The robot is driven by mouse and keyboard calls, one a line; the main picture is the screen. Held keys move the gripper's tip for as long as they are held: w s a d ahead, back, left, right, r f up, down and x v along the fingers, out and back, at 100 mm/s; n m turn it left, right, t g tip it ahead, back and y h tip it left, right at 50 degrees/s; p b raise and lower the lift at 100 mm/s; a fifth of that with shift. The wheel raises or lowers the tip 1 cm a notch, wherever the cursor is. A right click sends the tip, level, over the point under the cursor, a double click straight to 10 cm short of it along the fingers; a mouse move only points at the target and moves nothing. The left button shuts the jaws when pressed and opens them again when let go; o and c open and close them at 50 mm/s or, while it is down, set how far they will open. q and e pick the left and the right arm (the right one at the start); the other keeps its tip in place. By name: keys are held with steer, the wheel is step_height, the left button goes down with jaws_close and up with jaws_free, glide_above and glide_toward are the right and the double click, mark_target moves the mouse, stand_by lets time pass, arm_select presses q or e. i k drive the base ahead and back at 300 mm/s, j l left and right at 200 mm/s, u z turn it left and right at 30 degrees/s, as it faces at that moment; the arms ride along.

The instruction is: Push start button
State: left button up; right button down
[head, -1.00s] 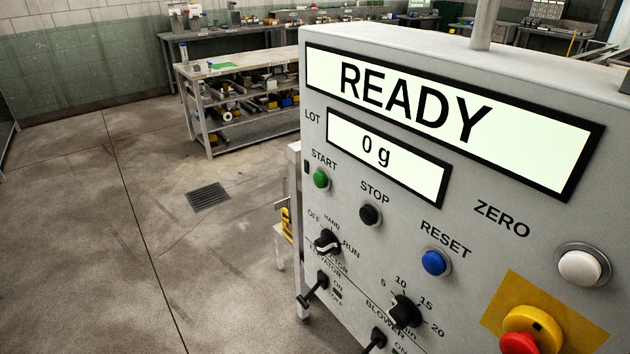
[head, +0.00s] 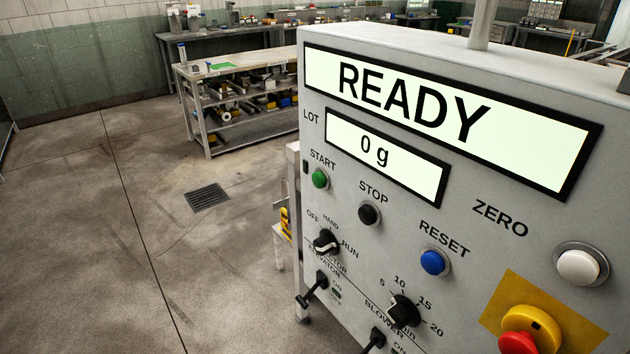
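The green start button (head: 320,178) sits on the left side of the grey control panel (head: 470,190), under the word START. The wide display (head: 440,110) above reads READY. The smaller lot display (head: 386,155) reads 0 g. Neither of my grippers shows in the head view.
The panel also has a black stop button (head: 369,214), a blue reset button (head: 434,262), a white zero button (head: 577,267), a red knob on a yellow collar (head: 532,325), and rotary switches (head: 326,241). Open floor (head: 90,230) with a drain grate (head: 207,197) lies left. Workbenches (head: 235,75) stand behind.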

mark_target(318, 179)
steer(key=i+j, duration=0.1)
steer(key=j, duration=0.95)
steer(key=i+j+z, duration=0.1)
steer(key=j, duration=0.95)
